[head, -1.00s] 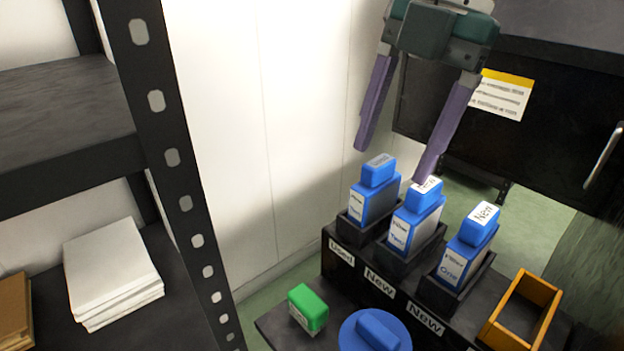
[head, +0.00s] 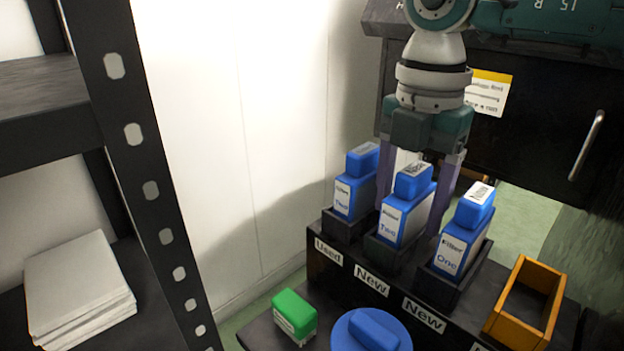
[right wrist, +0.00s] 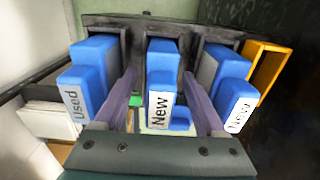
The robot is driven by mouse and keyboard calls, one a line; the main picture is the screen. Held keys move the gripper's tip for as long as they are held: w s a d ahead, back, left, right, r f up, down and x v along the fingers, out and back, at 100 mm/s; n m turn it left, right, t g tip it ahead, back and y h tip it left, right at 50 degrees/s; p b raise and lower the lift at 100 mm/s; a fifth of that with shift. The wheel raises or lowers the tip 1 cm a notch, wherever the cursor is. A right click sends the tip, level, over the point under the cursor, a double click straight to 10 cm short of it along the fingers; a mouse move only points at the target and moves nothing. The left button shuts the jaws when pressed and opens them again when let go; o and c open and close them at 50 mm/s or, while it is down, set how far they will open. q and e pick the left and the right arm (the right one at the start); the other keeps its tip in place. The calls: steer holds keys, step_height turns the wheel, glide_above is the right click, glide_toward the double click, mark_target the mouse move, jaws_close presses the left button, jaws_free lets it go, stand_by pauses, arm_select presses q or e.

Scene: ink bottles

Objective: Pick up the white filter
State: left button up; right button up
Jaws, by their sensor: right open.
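No plainly white filter shows; three blue bottles with white labels stand in black holders. The middle bottle (head: 404,212) is marked "Two", its holder "New". The left bottle (head: 355,190) sits in the holder marked "Used". The right bottle (head: 463,235), marked "One", sits in another "New" holder. My right gripper (head: 412,205) is open, pointing down, with its purple fingers on either side of the middle bottle and partly hidden behind the bottles. In the right wrist view, the middle bottle (right wrist: 162,72) is between the fingers (right wrist: 159,78); contact cannot be told. My left gripper is out of view.
An empty orange holder (head: 503,320) is at the right end of the row. A green block (head: 295,313) and a round blue lid (head: 345,340) are in front. A dark shelf rack (head: 140,170) with white paper (head: 75,285) stands on the left.

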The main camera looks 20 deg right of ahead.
jaws_close()
stand_by(0.6)
